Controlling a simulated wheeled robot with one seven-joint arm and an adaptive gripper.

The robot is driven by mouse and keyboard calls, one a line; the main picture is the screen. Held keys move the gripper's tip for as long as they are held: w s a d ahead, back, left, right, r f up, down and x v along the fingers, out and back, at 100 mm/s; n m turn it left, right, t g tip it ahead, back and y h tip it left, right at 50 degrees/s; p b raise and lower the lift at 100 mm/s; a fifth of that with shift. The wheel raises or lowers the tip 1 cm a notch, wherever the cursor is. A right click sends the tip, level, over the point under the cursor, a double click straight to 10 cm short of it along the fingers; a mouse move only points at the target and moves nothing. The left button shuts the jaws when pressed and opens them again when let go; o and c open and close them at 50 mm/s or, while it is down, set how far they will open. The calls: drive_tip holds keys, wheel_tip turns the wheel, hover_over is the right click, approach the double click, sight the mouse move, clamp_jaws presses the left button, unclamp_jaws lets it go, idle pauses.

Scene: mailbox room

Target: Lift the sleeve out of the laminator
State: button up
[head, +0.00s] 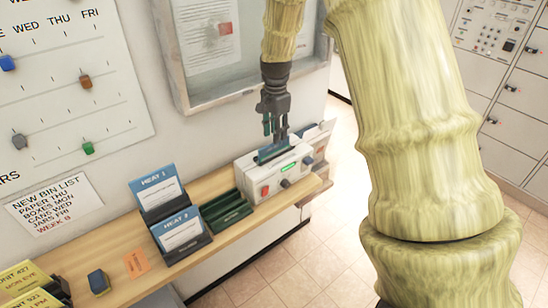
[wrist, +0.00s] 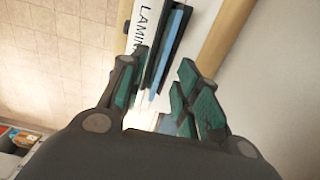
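The laminator (head: 262,182) is a white box with red and dark knobs on the wooden shelf, below the notice case. In the wrist view, its white top (wrist: 150,14) carries lettering beginning "LAMIN" beside a dark slot. A blue sleeve (wrist: 166,72) shows as a thin strip along that slot; in the head view, the sleeve (head: 272,152) stands a little above the laminator's top. My gripper (head: 275,132) points down just over the slot. In the wrist view, my gripper (wrist: 163,65) has its green-padded fingers apart, one on each side of the strip. Whether either pad touches it is unclear.
Left of the laminator stand a dark green slotted rack (head: 228,212) and holders marked HEAT 1 (head: 158,192) and HEAT 2 (head: 182,232). Papers (head: 320,138) stand at its right end. The notice case (head: 225,50) is close behind my arm. Open floor lies right of the shelf.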

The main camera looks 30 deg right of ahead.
wheel_tip(320, 180, down, 4)
drive_tip(key=p, duration=0.2)
drive_tip(key=shift+w+a+p, duration=0.1)
drive_tip(key=shift+w+p, duration=0.05)
drive_tip(key=shift+p, duration=0.2)
drive_tip(key=shift+f, duration=0.6)
clamp_jaws()
